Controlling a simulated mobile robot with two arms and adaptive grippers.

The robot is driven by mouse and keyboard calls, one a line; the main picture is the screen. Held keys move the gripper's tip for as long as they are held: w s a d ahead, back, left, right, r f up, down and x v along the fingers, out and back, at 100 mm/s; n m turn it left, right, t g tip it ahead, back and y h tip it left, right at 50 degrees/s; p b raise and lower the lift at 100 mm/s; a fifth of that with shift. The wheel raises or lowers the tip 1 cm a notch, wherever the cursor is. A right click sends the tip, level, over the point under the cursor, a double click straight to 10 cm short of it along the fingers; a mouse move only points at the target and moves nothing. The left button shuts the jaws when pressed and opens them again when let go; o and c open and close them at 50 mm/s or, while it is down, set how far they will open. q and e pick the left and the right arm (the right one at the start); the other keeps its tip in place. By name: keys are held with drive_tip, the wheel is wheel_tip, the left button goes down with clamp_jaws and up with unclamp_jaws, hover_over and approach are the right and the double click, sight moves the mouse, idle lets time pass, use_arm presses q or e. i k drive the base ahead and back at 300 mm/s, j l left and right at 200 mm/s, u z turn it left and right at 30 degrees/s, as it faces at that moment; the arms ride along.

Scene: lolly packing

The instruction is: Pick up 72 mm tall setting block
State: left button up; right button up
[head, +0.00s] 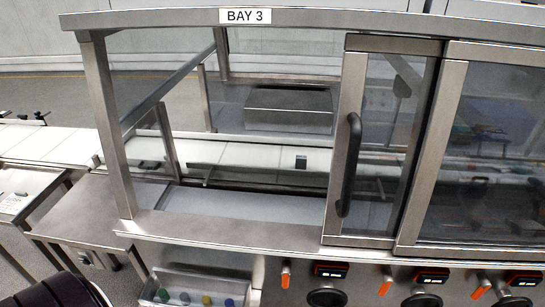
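I cannot surely pick out the 72 mm setting block in the head view. An open metal bin (222,283) at the bottom, below the frame's sill, holds several small round-topped pieces in green, blue and yellow. Their heights and any markings are too small to read. A small dark block-like item (301,162) shows on the white belt behind the opening; I cannot tell what it is. Neither of my grippers is in view. A dark rounded part at the bottom left edge looks like part of my own arm.
A steel enclosure labelled BAY 3 (245,16) fills the view. Its left bay is open, and a sliding door (384,150) with a black handle (348,165) stands right of it. Orange levers and dark knobs line the lower right. A steel side table (90,222) stands left.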

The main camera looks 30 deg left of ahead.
sight(301, 159)
drive_tip(key=u, duration=0.85)
